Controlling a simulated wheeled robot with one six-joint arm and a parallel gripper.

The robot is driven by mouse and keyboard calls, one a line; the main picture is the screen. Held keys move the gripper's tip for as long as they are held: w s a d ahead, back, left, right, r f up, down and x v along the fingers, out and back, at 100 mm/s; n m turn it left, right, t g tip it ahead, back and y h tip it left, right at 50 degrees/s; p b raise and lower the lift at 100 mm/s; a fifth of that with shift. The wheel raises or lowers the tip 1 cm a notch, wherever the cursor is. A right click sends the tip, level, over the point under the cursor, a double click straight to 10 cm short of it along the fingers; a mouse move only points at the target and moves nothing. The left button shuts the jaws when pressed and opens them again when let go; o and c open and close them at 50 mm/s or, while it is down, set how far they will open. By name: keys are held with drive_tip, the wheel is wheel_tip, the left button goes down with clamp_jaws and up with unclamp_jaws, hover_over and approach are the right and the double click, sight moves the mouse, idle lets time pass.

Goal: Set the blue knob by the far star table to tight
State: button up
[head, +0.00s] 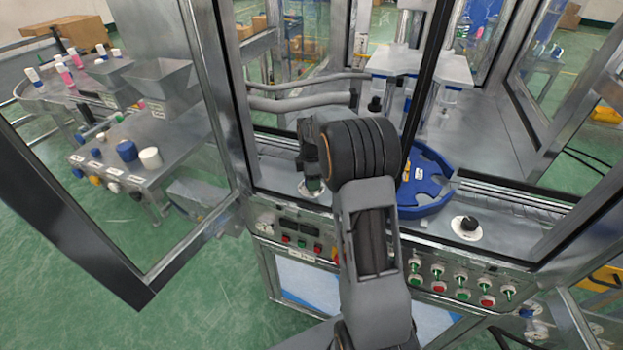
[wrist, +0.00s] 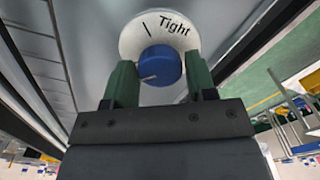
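The blue knob (wrist: 160,66) sits on a round white dial (wrist: 130,38) in the wrist view. The dial bears the word "Tight" at its upper right, with black mark lines. A pale pointer line on the knob points left. My gripper (wrist: 161,72) has its two green fingers on either side of the knob, very close to it. Whether both fingers press on it is too fine to tell. In the head view my gripper (head: 311,172) points down over the dial (head: 308,190) left of my wrist, and the knob is hidden there.
A blue star-shaped table (head: 432,198) lies right of my wrist. A black knob on a white dial (head: 468,226) is further right. An open glass door (head: 105,160) stands left. A button panel (head: 455,285) lines the machine's front.

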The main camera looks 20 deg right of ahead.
drive_tip(key=c, duration=0.5)
drive_tip(key=shift+c, duration=0.2)
drive_tip(key=m+b, duration=0.1)
drive_tip(key=m, duration=0.5)
drive_tip(key=shift+m, duration=0.4)
drive_tip(key=m, duration=0.5)
drive_tip(key=shift+b, duration=0.3)
drive_tip(key=m, duration=0.6)
drive_tip(key=shift+r, duration=0.1)
drive_tip(key=o, duration=0.9)
